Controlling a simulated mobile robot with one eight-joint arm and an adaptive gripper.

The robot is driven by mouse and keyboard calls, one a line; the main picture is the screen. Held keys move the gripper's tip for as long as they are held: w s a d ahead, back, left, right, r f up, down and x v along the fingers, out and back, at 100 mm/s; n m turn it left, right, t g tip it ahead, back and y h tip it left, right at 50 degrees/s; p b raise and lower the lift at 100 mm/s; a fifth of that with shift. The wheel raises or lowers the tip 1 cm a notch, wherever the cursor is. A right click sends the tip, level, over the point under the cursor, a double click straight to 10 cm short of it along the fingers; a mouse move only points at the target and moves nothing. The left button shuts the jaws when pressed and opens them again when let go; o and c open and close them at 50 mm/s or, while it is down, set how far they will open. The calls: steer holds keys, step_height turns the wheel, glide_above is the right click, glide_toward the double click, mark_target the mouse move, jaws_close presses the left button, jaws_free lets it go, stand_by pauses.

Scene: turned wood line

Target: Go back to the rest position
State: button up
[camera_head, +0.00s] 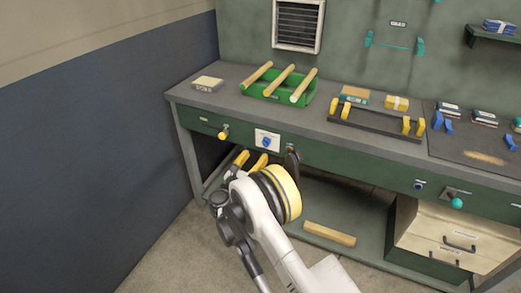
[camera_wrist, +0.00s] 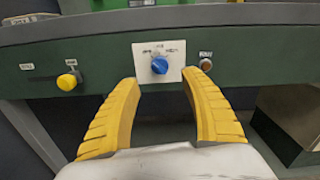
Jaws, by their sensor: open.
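My gripper (camera_head: 251,162) is in front of the workbench's green front rail, at the left part of the bench. In the wrist view its two yellow fingers (camera_wrist: 164,84) are spread apart with nothing between them. Beyond the fingertips is a white plate with a blue knob (camera_wrist: 159,65); the knob also shows in the head view (camera_head: 267,142). The fingers look clear of the knob, though the exact gap cannot be told. My white arm with a yellow band reaches up from the bottom of the head view.
A yellow knob (camera_head: 223,134) is left of the plate. On the bench (camera_head: 235,75) are a green rack (camera_head: 270,88) with wooden rods, a block (camera_head: 207,84) and a dark holder (camera_head: 376,122).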

steer(key=shift+v, duration=0.9)
steer(key=w+d+r+m+g, duration=0.1)
steer(key=d+r+m+g, duration=0.3)
steer(key=d+r+m, duration=0.6)
steer(key=s+d+r+m+g+y, duration=0.1)
steer(key=s+d+r+m+g, duration=0.2)
steer(key=s+d+r+m, duration=0.55)
steer(key=s+d+r+m+g+y, duration=0.1)
steer(key=s+d+r+m, duration=0.2)
steer(key=s+d, duration=0.35)
steer(key=s+d+r+m+g+y, duration=0.1)
steer(key=s+d+r+m, duration=0.25)
steer(key=s, duration=0.65)
steer(key=s+f+m+y, duration=0.3)
steer(key=s+m, duration=0.5)
steer(key=s, duration=0.7)
steer(key=shift+s+d+f+g, duration=0.2)
steer(key=shift+s+f+g, duration=0.05)
steer(key=shift+f+g, duration=0.2)
steer(key=shift+c, duration=0.2)
